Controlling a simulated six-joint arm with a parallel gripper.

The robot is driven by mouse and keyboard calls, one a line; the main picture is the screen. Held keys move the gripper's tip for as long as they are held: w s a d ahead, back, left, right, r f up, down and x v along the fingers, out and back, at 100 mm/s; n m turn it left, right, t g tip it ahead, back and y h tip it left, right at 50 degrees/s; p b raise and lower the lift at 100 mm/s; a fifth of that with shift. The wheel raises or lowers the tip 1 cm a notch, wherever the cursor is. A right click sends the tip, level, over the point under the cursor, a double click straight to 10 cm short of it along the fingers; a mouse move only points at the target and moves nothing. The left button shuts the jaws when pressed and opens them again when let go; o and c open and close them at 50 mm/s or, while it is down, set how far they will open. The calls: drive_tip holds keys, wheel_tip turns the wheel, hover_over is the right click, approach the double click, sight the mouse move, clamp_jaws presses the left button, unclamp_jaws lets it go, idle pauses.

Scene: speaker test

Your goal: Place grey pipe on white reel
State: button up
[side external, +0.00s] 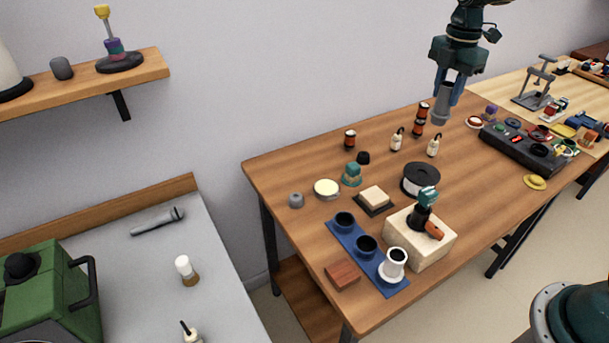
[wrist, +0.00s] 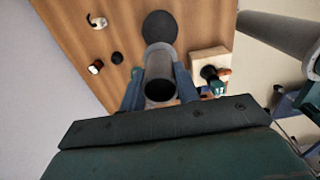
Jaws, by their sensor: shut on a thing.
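The grey pipe (side external: 441,109) is held upright between the fingers of my gripper (side external: 448,90), high above the back right of the wooden table. In the wrist view, my gripper (wrist: 160,95) is closed around the grey pipe (wrist: 160,72), and its open end faces the camera. The white reel (side external: 421,181), with a round black face and a white side band, stands on the table below and to the left of the pipe. In the wrist view the reel (wrist: 160,25) appears as a dark disc just beyond the pipe, partly hidden by it.
A cream block (side external: 419,246) with a drill-like tool (side external: 427,215) stands in front of the reel. Small bottles (side external: 397,140) stand behind it. A black panel (side external: 522,147) lies at right.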

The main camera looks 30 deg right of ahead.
sight(444, 102)
wheel_tip(444, 102, down, 11)
idle(0.3)
drive_tip(key=shift+f, duration=0.1)
drive_tip(key=shift+f, duration=2.05)
drive_tip(key=shift+f, duration=0.1)
drive_tip(key=o, duration=1)
drive_tip(key=shift+c, duration=0.2)
wheel_tip(444, 102, up, 12)
drive_tip(key=shift+r, duration=0.1)
